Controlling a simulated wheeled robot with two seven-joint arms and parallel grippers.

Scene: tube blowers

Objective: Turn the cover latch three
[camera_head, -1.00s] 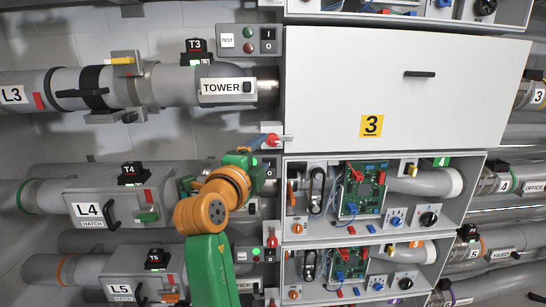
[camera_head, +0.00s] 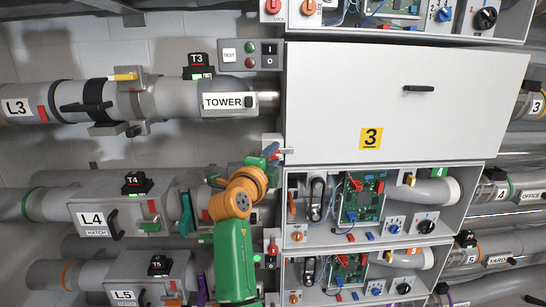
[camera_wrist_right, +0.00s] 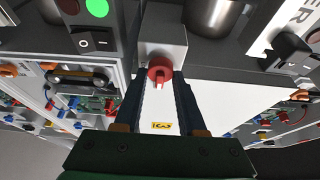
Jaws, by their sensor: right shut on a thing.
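Cover three (camera_head: 405,100) is a large pale grey panel with a yellow "3" label and a dark handle; it looks closed. Its latch has a red knob on a small grey block at the cover's lower left corner, and a pale tab (camera_head: 287,151) points right at the cover's edge. My right gripper (camera_head: 270,152) is at this latch and hides most of it. In the right wrist view the red knob (camera_wrist_right: 160,72) sits between the two dark fingers (camera_wrist_right: 160,84), which are shut on it. My left gripper is not in view.
A switch box (camera_head: 250,54) with a green and a red button is above the latch. The TOWER pipe (camera_head: 232,85) runs at upper left. Below the cover is an open bay (camera_head: 400,235) with a circuit board and knobs. Another red latch (camera_head: 272,247) is lower down.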

